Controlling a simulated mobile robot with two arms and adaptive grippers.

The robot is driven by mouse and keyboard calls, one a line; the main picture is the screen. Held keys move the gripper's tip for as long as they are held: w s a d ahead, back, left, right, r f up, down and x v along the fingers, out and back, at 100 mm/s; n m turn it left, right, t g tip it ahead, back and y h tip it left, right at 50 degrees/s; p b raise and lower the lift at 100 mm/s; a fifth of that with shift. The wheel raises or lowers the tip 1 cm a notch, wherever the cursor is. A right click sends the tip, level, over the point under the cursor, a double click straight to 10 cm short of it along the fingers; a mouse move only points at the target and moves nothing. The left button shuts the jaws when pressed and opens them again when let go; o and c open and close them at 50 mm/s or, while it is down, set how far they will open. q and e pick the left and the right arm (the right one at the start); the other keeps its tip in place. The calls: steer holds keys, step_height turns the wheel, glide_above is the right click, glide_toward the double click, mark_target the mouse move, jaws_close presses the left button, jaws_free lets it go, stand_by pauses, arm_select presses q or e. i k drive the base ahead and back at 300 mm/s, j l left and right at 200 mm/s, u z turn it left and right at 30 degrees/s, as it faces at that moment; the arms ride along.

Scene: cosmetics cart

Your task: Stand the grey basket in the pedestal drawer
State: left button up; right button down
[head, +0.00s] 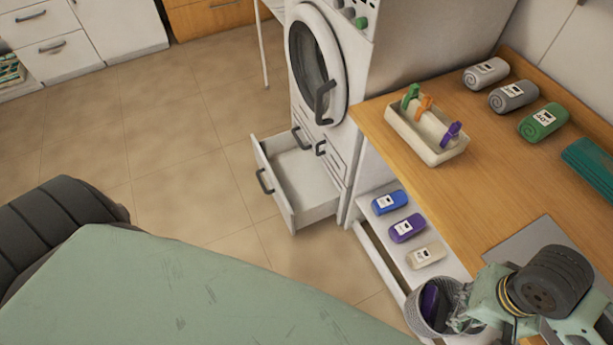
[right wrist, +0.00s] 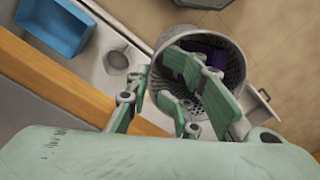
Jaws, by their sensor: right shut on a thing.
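The grey basket (head: 416,320) is a round mesh container at the lower right of the head view, beside the wooden counter. A dark purple item lies inside it. My right gripper (head: 464,308) is shut on the basket at its rim. In the right wrist view, the green fingers (right wrist: 198,75) reach over the basket (right wrist: 237,65), and the purple item (right wrist: 208,46) shows behind them. The pedestal drawer (head: 318,207) is pulled out below the front-loading machine (head: 318,60). Its visible floor looks empty. My left gripper is not in view.
The wooden counter (head: 440,185) holds a pale tray (head: 425,145) of pegs and several rolled towels. A low white shelf (head: 395,250) carries blue, purple and beige rolls between basket and drawer. Tiled floor (head: 190,190) left of the drawer is clear. A blue bin (right wrist: 52,40) shows in the right wrist view.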

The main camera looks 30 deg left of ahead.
mark_target(292, 186)
steer(key=j, duration=1.15)
steer(key=i+j, duration=0.15)
steer(key=j, duration=2.15)
steer(key=i, duration=0.05)
